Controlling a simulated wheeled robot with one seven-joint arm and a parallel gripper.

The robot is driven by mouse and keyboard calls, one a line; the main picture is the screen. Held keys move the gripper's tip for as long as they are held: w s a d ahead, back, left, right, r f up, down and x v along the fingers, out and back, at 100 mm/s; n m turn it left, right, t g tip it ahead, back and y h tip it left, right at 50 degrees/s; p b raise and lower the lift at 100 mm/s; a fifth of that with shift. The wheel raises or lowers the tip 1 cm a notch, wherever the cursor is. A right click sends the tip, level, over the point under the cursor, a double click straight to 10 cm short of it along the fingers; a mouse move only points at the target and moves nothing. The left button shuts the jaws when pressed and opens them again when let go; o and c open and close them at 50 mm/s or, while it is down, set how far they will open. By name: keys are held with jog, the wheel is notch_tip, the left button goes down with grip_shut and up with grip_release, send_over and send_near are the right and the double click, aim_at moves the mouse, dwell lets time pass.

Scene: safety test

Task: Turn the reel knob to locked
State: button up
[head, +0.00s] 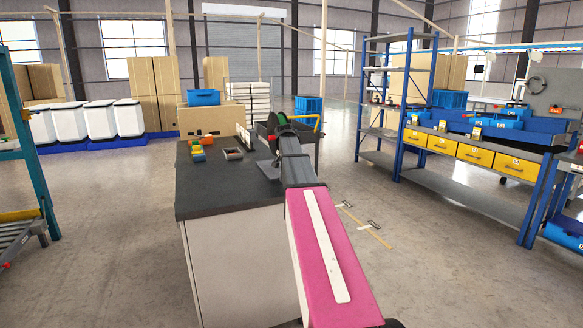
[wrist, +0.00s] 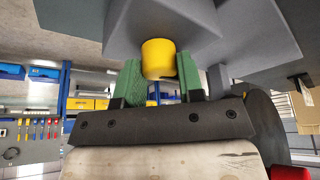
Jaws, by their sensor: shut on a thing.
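In the wrist view a yellow knob (wrist: 158,57) sticks out from a faceted grey body (wrist: 205,35), which I take to be the reel's housing. My gripper (wrist: 160,68) has green padded fingers, one on each side of the knob, and is shut on it. No lock marking is visible, so I cannot tell the knob's setting. In the head view my arm reaches over the dark-topped cabinet (head: 232,192). The knob is not clearly visible there, hidden around the end of my arm.
Small orange, green and yellow items (head: 201,146) and a small grey tray (head: 233,153) lie on the cabinet top. A blue shelf rack (head: 388,132) and a workbench with yellow drawers (head: 476,156) stand at the right. Open floor lies between cabinet and workbench.

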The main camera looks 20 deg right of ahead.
jog(key=o, duration=0.9)
jog(key=v, duration=1)
jog(key=shift+r, duration=0.35)
jog(key=shift+s, duration=0.15)
